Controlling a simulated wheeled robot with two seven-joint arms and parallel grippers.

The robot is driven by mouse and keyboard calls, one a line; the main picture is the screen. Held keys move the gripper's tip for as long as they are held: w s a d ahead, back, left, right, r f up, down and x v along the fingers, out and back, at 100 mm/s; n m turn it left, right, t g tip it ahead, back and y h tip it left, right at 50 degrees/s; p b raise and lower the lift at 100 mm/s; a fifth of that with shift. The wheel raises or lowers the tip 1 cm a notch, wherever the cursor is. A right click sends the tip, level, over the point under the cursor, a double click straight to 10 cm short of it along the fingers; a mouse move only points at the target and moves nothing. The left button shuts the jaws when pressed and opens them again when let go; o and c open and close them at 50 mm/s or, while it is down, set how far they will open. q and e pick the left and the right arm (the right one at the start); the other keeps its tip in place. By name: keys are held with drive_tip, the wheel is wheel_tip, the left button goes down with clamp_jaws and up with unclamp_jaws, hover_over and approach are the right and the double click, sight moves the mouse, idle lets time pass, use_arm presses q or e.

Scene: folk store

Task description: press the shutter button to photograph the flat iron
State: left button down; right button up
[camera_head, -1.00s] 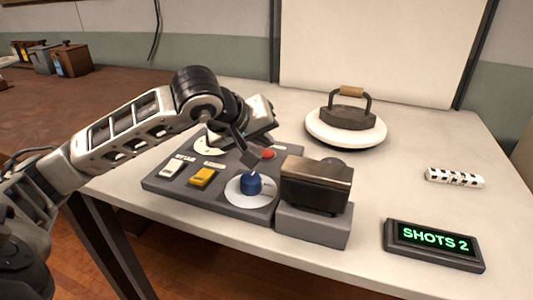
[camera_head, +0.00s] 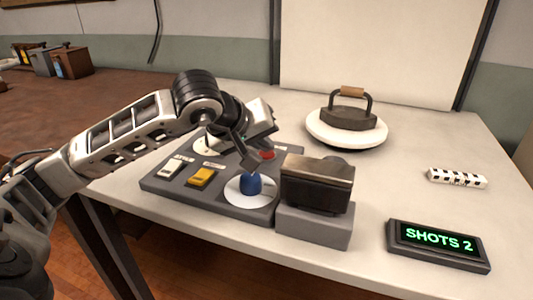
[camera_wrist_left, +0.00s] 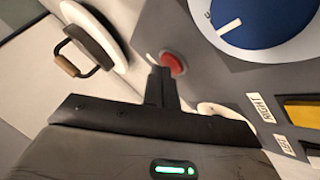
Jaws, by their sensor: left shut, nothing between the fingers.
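A dark flat iron (camera_head: 347,117) with a wooden handle stands on a round white turntable (camera_head: 318,132) in front of a pale backdrop. The red button (camera_head: 267,155) sits on the grey control panel (camera_head: 222,207), behind the blue knob (camera_head: 251,185). My left gripper (camera_head: 253,168) is shut and empty, pointing down over the panel between button and knob. In the left wrist view, the shut fingers (camera_wrist_left: 161,86) lie next to the red button (camera_wrist_left: 173,63) and overlap its edge; I cannot tell whether they touch it. The camera (camera_head: 317,187) stands on a grey block. My right gripper is out of view.
A yellow switch (camera_head: 202,177) and a white switch (camera_head: 172,167) are on the panel's left. A display (camera_head: 438,243) reads SHOTS 2 at the right front. A black-and-white striped bar (camera_head: 457,178) lies behind it. The table's right part is mostly clear.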

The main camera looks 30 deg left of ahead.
sight(263, 156)
use_arm(q)
drive_tip(key=shift+f, duration=0.3)
idle(0.4)
drive_tip(key=shift+r, duration=0.15)
drive_tip(key=shift+r+p, duration=0.3)
drive_tip(key=shift+r, duration=0.45)
wheel_tip(263, 156, up, 5)
drive_tip(key=p, duration=0.3)
drive_tip(key=shift+p, duration=0.4)
idle(0.5)
